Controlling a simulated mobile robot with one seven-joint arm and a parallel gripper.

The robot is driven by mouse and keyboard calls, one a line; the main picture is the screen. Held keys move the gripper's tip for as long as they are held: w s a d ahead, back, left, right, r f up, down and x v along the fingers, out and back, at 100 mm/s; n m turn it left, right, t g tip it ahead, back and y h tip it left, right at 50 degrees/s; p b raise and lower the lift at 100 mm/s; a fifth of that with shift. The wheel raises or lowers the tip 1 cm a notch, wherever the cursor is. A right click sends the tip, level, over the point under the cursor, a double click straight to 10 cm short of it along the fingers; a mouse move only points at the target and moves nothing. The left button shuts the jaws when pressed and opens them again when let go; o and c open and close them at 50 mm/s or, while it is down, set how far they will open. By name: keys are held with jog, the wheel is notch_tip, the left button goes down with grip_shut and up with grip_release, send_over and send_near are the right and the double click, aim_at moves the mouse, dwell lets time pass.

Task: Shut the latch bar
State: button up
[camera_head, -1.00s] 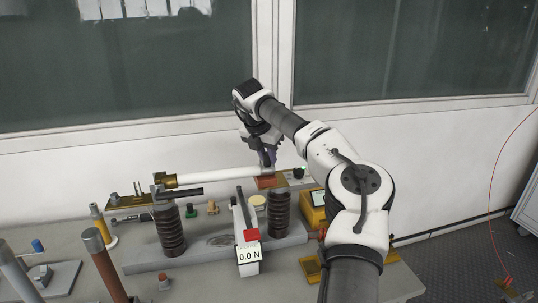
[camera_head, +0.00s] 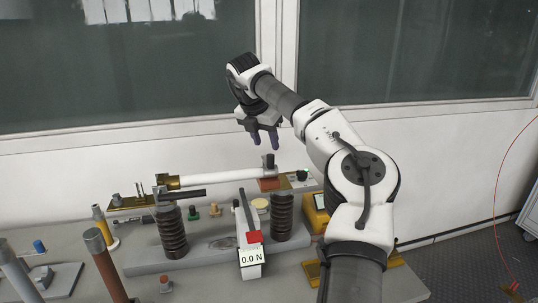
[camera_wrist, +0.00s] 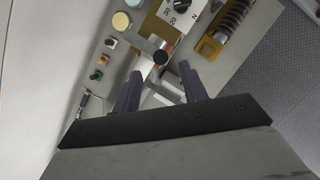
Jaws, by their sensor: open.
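My gripper (camera_head: 264,140) is open and empty in the air, above the right end of the fuse assembly. A white tube (camera_head: 225,175) lies across two dark ribbed posts, in metal fittings at both ends. A black upright knob (camera_head: 270,160) stands at the tube's right end, below my fingertips and apart from them. In the wrist view this knob (camera_wrist: 160,57) appears round, just beyond the gap between my fingers. A dark grey bar (camera_head: 181,194) juts right from the left post, below the tube. I cannot tell which of these parts is the latch bar.
A yellow meter (camera_head: 316,210) is at the right. Brown and grey rods (camera_head: 104,266) stand at the front left. The wall and window are behind.

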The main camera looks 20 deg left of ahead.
jog(key=v, duration=0.7)
